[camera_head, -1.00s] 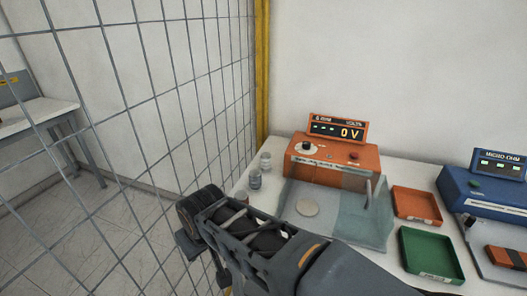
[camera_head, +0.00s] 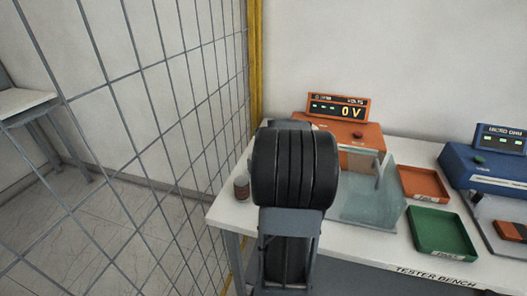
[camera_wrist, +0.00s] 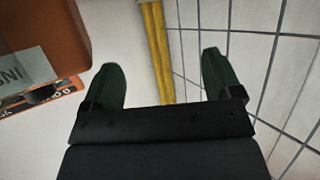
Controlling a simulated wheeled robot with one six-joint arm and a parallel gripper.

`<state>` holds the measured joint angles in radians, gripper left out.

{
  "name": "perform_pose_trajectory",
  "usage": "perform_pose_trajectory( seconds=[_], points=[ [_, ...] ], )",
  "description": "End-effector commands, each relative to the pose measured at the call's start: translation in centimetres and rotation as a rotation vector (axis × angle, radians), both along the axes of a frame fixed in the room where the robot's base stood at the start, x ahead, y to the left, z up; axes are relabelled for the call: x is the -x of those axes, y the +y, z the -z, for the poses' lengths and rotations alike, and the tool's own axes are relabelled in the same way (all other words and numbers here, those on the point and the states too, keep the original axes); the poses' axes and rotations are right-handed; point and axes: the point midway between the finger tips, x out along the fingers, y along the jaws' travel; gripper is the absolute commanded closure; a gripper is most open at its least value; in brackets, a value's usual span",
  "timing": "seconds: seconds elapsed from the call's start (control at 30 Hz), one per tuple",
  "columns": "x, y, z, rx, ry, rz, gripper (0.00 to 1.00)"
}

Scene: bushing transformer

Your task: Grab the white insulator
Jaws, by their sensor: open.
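In the wrist view my gripper (camera_wrist: 162,78) has its two dark green fingers spread wide with nothing between them. In the head view my arm's thick black joint stands over the left part of the bench and hides the gripper. One small greyish-brown cylinder (camera_head: 241,188) stands upright at the bench's left edge, just left of my arm. I cannot make out a white insulator in either current view; my arm covers the area behind that cylinder.
The orange tester (camera_head: 365,136) reading 0 V is partly behind my arm, with a clear guard (camera_head: 368,200) before it. Orange (camera_head: 424,183) and green (camera_head: 440,232) trays and a blue meter (camera_head: 480,170) stand rightward. A mesh fence (camera_head: 150,110) and yellow post (camera_head: 255,60) bound the left.

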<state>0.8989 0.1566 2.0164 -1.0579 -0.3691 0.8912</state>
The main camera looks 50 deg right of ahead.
Motion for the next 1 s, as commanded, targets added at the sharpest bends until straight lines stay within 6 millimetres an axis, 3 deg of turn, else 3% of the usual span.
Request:
perform_pose_trajectory(
  seconds=[0.03, 0.2, 1.0],
  points=[
    [0.0, 0.1, 1.9, -0.002, 0.001, -0.001, 0.16],
    [-0.1, 0.1, 4.7, -0.002, 0.000, -0.001, 0.16],
    [-5.9, -3.4, 7.0, 0.001, 0.002, -0.002, 0.16]
  ],
)
